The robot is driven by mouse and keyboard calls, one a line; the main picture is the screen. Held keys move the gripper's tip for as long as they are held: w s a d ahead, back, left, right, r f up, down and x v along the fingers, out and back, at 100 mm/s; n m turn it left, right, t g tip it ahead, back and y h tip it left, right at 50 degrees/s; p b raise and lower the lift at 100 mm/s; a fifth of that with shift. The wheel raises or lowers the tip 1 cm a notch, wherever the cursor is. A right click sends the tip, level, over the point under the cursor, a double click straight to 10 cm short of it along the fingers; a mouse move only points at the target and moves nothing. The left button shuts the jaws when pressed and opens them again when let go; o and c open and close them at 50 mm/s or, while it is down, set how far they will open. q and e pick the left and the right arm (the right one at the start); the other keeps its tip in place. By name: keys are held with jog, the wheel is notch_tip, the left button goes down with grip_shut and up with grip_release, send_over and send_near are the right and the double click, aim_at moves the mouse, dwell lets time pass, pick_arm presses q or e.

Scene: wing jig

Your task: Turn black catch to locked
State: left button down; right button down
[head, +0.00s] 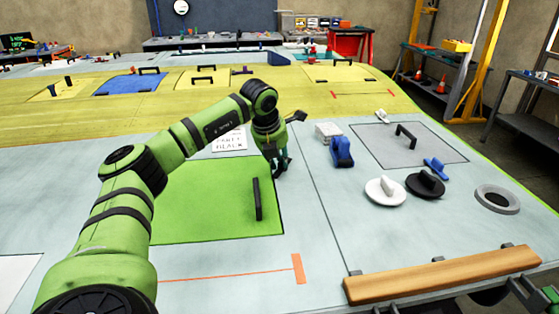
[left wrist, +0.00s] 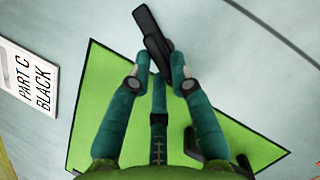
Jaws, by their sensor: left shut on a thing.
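The black catch (left wrist: 146,28) shows in the left wrist view as a dark elongated piece at the top middle, at the edge of the green panel (left wrist: 105,75). My left gripper (left wrist: 160,68) is shut on it, with its teal fingers on either side of the near end. In the head view my left gripper (head: 279,163) points down at the far right corner of the green panel (head: 215,210), and the catch is mostly hidden there. Whether the catch stands at locked cannot be told. My right gripper is not in view.
A sign reading PART C BLACK (left wrist: 25,82) lies beside the panel. A black handle (head: 257,198) rises from the panel. To the right are a blue clamp-like part (head: 342,152), a white disc (head: 385,191), a black knob (head: 426,185) and a wooden bar (head: 445,273).

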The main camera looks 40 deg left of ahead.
pick_arm(q)
jog(key=m, duration=0.1)
jog(key=m+h+p, duration=0.1)
jog(key=shift+a+r+m, duration=0.2)
jog(key=shift+a+m, duration=0.1)
jog(key=shift+m, duration=0.1)
jog(key=m, duration=0.1)
jog(key=m+h+p, duration=0.1)
jog(key=shift+w+a+r+m, duration=0.1)
jog(key=shift+w+a+m, duration=0.1)
jog(key=shift+m, duration=0.1)
jog(key=shift+w+a+m+h+p, duration=0.15)
jog(key=shift+m+h+p, duration=0.35)
jog(key=shift+m+p, duration=0.6)
jog(key=shift+w+a+m+g+h+p, duration=0.15)
jog(key=shift+m+g+h+p, duration=0.35)
jog(key=shift+m, duration=1)
jog(key=shift+f, duration=0.2)
jog(key=c, duration=1.1)
grip_release()
jog(key=shift+c, duration=0.2)
jog(key=shift+f, duration=0.1)
